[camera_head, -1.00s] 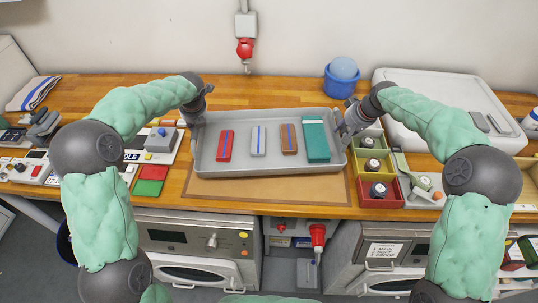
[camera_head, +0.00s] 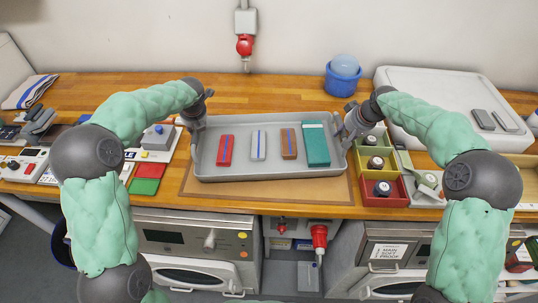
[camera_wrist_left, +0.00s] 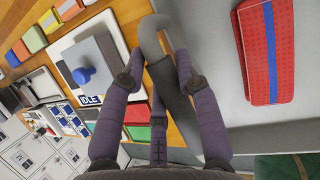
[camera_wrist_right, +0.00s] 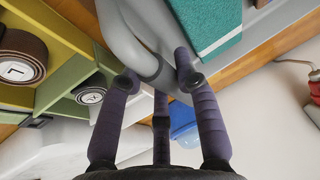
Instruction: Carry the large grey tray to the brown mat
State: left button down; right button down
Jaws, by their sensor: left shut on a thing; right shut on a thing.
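The large grey tray (camera_head: 268,172) is in the middle of the head view, held level between my grippers. It carries a red, a light grey, a brown and a teal folded item. The brown mat (camera_head: 266,195) shows as a strip along the tray's front and sides; the tray hides the rest. I cannot tell whether the tray touches it. My left gripper (camera_head: 199,122) is shut on the tray's left handle, also seen in the left wrist view (camera_wrist_left: 155,45). My right gripper (camera_head: 345,126) is shut on the right handle, which shows in the right wrist view (camera_wrist_right: 128,45).
Coloured bins (camera_head: 385,190) with rolled belts stand close to the tray's right. A panel with a grey box (camera_head: 158,138) and green and red squares (camera_head: 145,186) lie close to its left. A blue tub (camera_head: 340,84) stands behind.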

pick_arm(q)
jog(key=shift+a+f+b, duration=0.1)
jog(key=shift+f+b, duration=0.4)
jog(key=shift+f, duration=0.05)
pick_arm(e)
jog(key=shift+f, duration=0.6)
pick_arm(q)
jog(key=c, duration=0.9)
grip_release()
jog(key=shift+r, duration=0.1)
pick_arm(e)
jog(key=c, duration=0.9)
grip_release()
jog(key=shift+r, duration=0.15)
pick_arm(q)
jog(key=v, duration=1.2)
pick_arm(e)
jog(key=v, duration=1.2)
jog(key=shift+s+d, duration=0.1)
